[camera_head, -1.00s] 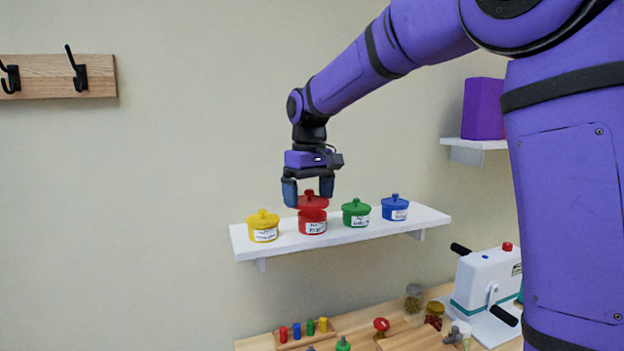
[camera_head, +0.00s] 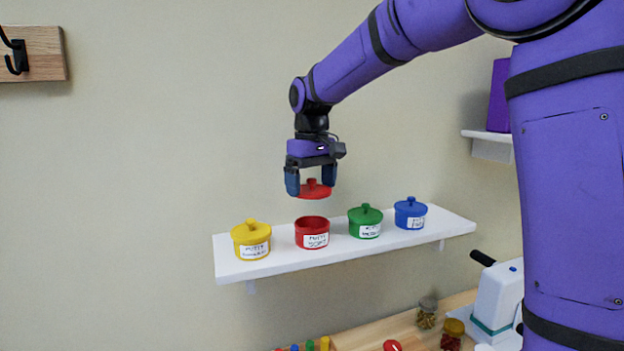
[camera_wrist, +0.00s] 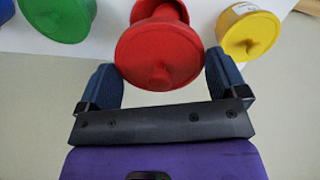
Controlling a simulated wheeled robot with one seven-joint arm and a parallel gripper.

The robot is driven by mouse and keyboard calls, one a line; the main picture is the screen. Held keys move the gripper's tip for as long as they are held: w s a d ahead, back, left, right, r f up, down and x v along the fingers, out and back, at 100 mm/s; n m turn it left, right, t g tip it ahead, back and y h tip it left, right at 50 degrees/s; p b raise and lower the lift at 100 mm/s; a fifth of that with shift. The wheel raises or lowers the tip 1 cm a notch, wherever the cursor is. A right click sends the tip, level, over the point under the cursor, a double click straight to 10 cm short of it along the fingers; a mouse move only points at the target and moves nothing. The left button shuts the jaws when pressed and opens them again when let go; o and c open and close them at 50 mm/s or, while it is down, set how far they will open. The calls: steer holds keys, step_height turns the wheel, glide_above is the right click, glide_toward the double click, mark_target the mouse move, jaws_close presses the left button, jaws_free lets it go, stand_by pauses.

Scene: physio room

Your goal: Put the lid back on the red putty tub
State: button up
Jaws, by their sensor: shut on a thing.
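The red putty tub (camera_head: 312,234) stands upright and open on the white shelf, with a white label on its front. My gripper (camera_head: 311,187) is shut on the red lid (camera_head: 316,191), which has a small knob on top. It holds the lid above the tub, apart from it, with a clear gap. In the wrist view the red lid (camera_wrist: 160,52) sits between the two blue fingers of my gripper (camera_wrist: 161,75). The red tub (camera_wrist: 160,10) shows behind it, mostly hidden by the lid.
On the shelf (camera_head: 232,270), a lidded yellow tub (camera_head: 250,240) stands left of the red one. Lidded green (camera_head: 364,223) and blue (camera_head: 410,213) tubs stand to its right. A wooden bench (camera_head: 405,330) with jars is below. The wall above the shelf is clear.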

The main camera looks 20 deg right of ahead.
steer(key=shift+f, duration=3.1)
steer(key=shift+f, duration=0.2)
steer(key=o, duration=0.6)
steer(key=shift+r, duration=0.1)
steer(key=shift+r, duration=3.45)
